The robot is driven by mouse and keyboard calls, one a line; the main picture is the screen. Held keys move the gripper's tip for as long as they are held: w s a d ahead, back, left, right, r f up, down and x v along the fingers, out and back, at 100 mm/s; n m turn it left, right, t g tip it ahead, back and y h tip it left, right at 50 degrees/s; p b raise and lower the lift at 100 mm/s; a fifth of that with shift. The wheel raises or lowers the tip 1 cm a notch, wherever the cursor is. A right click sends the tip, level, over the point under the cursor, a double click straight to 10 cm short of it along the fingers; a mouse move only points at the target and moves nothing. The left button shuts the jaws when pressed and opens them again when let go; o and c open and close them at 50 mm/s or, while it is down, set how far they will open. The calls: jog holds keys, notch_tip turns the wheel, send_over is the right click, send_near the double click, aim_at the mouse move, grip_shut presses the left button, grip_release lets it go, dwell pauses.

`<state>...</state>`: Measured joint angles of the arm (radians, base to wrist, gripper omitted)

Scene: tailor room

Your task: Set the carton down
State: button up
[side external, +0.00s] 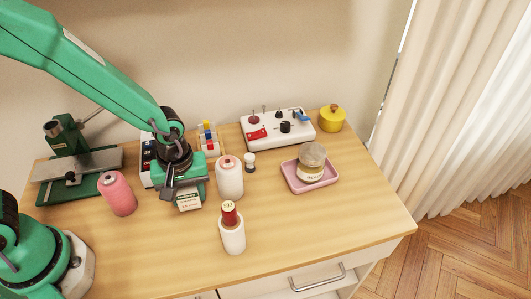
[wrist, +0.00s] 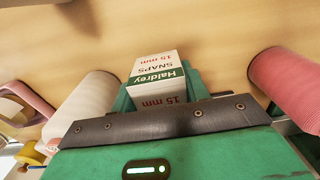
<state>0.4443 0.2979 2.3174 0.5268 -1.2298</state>
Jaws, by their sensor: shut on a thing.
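The carton (side external: 189,198) is a small white box with a green band, lettered "Haldrey SNAPS 15 mm" in the wrist view (wrist: 158,75). My gripper (side external: 181,190) is shut on it, with the carton between the jaws. The carton's printed faces show in the wrist view, and the jaws hide part of its sides. It is at or just above the wooden table top (side external: 290,228); I cannot tell whether its bottom touches the wood.
A white thread cone (side external: 229,180) stands close right of my gripper, and a pink spool (side external: 118,194) stands to its left. A jar (side external: 311,165) sits on a pink tray (side external: 292,181). The front right table is clear.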

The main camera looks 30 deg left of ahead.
jog(key=shift+f, duration=0.9)
jog(key=shift+f, duration=0.1)
jog(key=o, duration=1)
jog(key=shift+r, duration=6.15)
